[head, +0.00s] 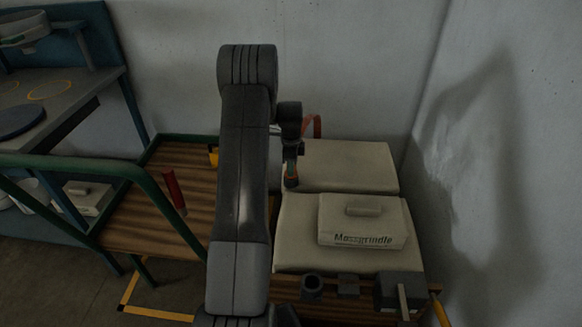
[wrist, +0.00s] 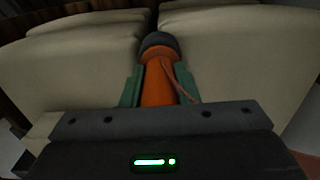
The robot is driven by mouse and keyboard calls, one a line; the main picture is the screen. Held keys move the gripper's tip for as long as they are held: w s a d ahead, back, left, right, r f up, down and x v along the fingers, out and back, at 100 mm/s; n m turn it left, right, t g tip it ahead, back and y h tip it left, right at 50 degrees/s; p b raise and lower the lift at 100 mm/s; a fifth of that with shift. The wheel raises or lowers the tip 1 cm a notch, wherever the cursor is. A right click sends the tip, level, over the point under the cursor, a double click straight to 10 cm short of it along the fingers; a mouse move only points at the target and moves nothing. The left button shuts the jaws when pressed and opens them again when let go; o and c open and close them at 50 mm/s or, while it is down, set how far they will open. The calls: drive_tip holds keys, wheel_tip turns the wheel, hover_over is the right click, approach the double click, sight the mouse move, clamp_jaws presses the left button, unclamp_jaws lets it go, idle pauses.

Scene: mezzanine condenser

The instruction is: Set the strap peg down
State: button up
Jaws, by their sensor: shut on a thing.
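The strap peg, orange with a dark rounded end and a thin cord along its side, shows in the wrist view (wrist: 158,85). My gripper (wrist: 158,88) is shut on it, with a green finger on each side. In the head view, my gripper (head: 291,160) hangs at the left edge of the cream pads, with the peg (head: 291,181) pointing down. Whether the peg's end touches a pad, I cannot tell. My arm hides part of the area to the left.
Two cream pads (head: 340,165) lie with a gap between them. A cream box marked "Mossgrindle" (head: 362,222) sits on the near pad. A red cylinder (head: 174,190) stands by the green rail (head: 75,162). Dark fittings (head: 392,292) line the front edge. A wall closes the right.

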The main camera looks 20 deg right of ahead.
drive_tip(key=shift+f, duration=0.1)
drive_tip(key=o, duration=1)
drive_tip(key=shift+o, duration=0.2)
wheel_tip(320, 180, up, 12)
drive_tip(key=shift+r+p, duration=0.15)
drive_tip(key=shift+p, duration=0.9)
